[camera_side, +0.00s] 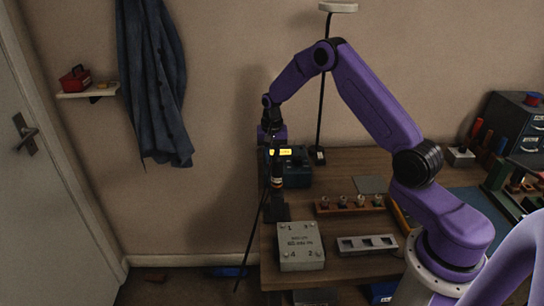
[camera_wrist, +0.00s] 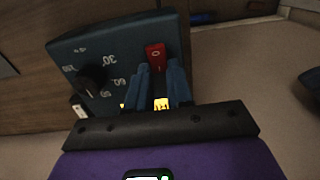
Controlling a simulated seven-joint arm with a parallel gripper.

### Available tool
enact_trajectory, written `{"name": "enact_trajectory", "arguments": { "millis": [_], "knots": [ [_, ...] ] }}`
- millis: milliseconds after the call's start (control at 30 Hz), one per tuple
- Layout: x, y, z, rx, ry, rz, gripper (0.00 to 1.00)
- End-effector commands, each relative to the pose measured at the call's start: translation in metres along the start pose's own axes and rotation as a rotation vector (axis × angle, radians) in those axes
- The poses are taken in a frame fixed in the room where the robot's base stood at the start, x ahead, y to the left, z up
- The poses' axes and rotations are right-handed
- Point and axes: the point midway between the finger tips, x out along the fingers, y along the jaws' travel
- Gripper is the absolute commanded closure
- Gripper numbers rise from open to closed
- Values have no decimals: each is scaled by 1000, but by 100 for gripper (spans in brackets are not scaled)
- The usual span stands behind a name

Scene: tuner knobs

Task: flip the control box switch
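The control box is dark blue and stands at the table's left back edge in the side view (camera_side: 297,172). In the wrist view, its face (camera_wrist: 120,45) carries a red rocker switch (camera_wrist: 155,55) marked 0, a black dial knob (camera_wrist: 91,80) with numbers around it, and a glowing yellow display (camera_wrist: 161,104). My gripper (camera_wrist: 160,66) is open, with a narrow gap between its blue fingers. The fingertips are at the near end of the red switch; I cannot tell whether they touch it. In the side view my gripper (camera_side: 275,148) is at the box, its fingertips hard to make out.
A grey metal box (camera_side: 300,250) with numbered corners stands at the table's front left. A wooden rack (camera_side: 350,204) with several knobs and a grey slotted tray (camera_side: 367,244) lie to its right. A thin black lamp pole (camera_side: 321,110) rises behind the control box.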

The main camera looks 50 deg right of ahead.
Motion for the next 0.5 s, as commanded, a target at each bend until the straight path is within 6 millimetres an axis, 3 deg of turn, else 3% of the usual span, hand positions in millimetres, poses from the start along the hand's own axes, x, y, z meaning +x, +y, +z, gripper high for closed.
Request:
{"name": "enact_trajectory", "arguments": {
  "millis": [267, 500],
  "knots": [
    [0, 0, 1, 0, 12, 2, 100],
    [-2, 1, 5, 0, 137, 6, 100]
  ]
}}
